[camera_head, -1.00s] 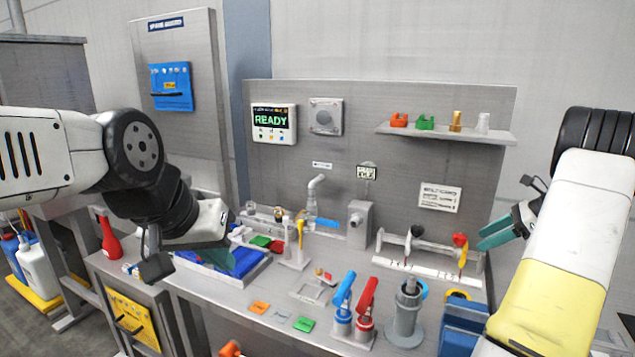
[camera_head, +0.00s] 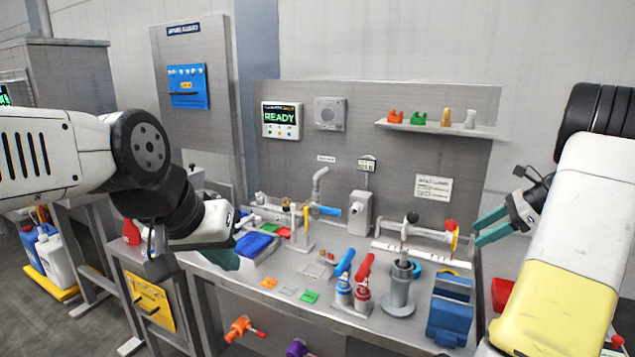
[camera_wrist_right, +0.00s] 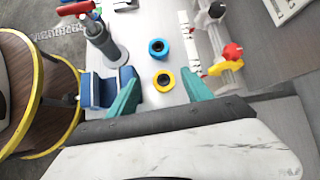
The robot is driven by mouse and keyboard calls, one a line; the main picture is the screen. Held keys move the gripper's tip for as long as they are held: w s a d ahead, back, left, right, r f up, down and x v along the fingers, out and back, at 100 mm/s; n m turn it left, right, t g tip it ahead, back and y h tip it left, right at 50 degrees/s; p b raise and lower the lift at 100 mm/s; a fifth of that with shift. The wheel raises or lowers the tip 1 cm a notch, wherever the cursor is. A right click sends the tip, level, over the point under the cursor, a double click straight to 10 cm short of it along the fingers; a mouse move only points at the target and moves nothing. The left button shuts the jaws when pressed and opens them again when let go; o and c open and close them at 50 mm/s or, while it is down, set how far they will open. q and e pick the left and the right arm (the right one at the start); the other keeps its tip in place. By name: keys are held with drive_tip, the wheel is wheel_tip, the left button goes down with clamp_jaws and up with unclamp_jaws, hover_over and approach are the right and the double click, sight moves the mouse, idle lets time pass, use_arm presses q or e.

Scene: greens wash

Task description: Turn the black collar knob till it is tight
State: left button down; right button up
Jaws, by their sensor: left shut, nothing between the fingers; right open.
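A black knob (camera_head: 412,217) stands on the pipe fitting (camera_head: 428,234) at the back right of the bench. It also shows at the top of the right wrist view (camera_wrist_right: 217,10). A red knob (camera_head: 450,225) sits on the same pipe, to its right. My right gripper (camera_head: 487,228) is open and empty, to the right of both knobs and apart from them. Its teal fingers show in the right wrist view (camera_wrist_right: 159,88), with the yellow ring (camera_wrist_right: 163,80) on the bench between them in the picture. My left gripper (camera_head: 226,262) is shut and empty at the bench's left side.
Red and blue handled bottles (camera_head: 362,285) and a grey post on a round base (camera_head: 400,290) stand at the front. A blue holder (camera_head: 450,315) is at the front right corner. A blue ring (camera_wrist_right: 158,48) lies near the pipe. A shelf (camera_head: 440,128) hangs above.

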drive_tip(key=s+a+r+n+h, duration=0.1)
drive_tip(key=s+a+r+n, duration=0.35)
drive_tip(key=a, duration=0.45)
drive_tip(key=s+a+r+n+h, duration=0.1)
drive_tip(key=s+a+r+n, duration=0.2)
drive_tip(key=a+r+n, duration=0.35)
drive_tip(key=s+a+n+t+h, duration=0.1)
drive_tip(key=s+a+n, duration=0.5)
drive_tip(key=s, duration=0.2)
drive_tip(key=s+a+f+n+t+h, duration=0.1)
drive_tip(key=s+a+n+h, duration=0.1)
drive_tip(key=s+a+n, duration=0.4)
drive_tip(key=s+a, duration=0.1)
drive_tip(key=s, duration=0.2)
drive_tip(key=shift+s+d+f, duration=0.1)
